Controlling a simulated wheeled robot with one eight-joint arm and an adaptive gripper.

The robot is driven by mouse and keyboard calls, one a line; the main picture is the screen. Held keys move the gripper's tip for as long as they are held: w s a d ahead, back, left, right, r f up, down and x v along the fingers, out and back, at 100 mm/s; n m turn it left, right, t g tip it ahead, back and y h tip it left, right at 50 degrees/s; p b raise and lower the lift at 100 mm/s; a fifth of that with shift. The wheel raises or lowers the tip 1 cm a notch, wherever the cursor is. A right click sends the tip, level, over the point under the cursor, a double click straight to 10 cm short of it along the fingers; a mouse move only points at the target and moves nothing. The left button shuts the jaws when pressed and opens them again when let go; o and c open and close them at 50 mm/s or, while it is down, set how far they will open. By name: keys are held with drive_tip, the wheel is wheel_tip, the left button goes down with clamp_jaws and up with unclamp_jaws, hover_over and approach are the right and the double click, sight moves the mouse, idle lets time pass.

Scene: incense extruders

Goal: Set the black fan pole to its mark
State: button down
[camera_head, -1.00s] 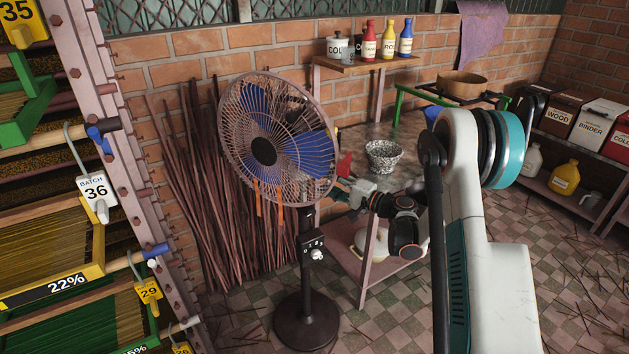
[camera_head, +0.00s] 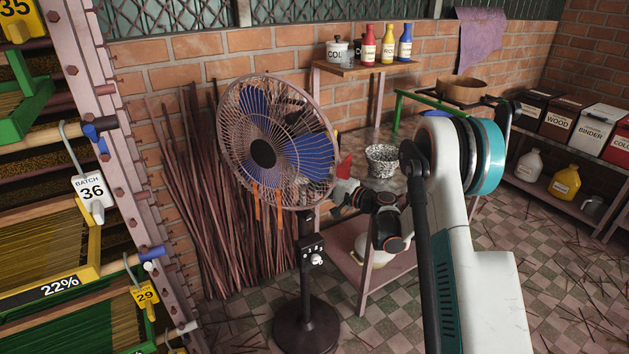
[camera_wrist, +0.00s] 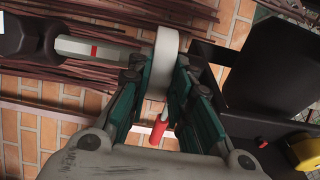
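The black fan pole (camera_head: 306,285) stands upright on a round black base, with a control box (camera_head: 313,250) partway up and the caged blue-bladed fan head (camera_head: 276,145) on top. My gripper (camera_head: 348,192) is just right of the upper pole, partly behind the fan cage. In the wrist view my gripper (camera_wrist: 162,88) has its teal fingers apart on either side of a pale rounded part (camera_wrist: 168,55); contact is unclear. A grey rod with a red band (camera_wrist: 95,51) runs left to a black part. A red-ended piece (camera_wrist: 159,130) shows between the fingers.
A low pink shelf (camera_head: 378,278) stands close right of the fan, with a speckled bowl (camera_head: 382,158) on the worktop above. Dark sticks (camera_head: 205,200) lean on the wall behind. A rack with trays (camera_head: 70,255) fills the left. Scattered sticks lie on the tiled floor at right.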

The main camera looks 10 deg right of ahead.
drive_tip(key=shift+f, duration=0.15)
wheel_tip(320, 180, down, 4)
drive_tip(key=shift+f, duration=0.2)
drive_tip(key=c, duration=1.4)
unclamp_jaws()
drive_tip(key=shift+c, duration=0.2)
drive_tip(key=shift+d+r, duration=0.1)
drive_tip(key=v, duration=1.2)
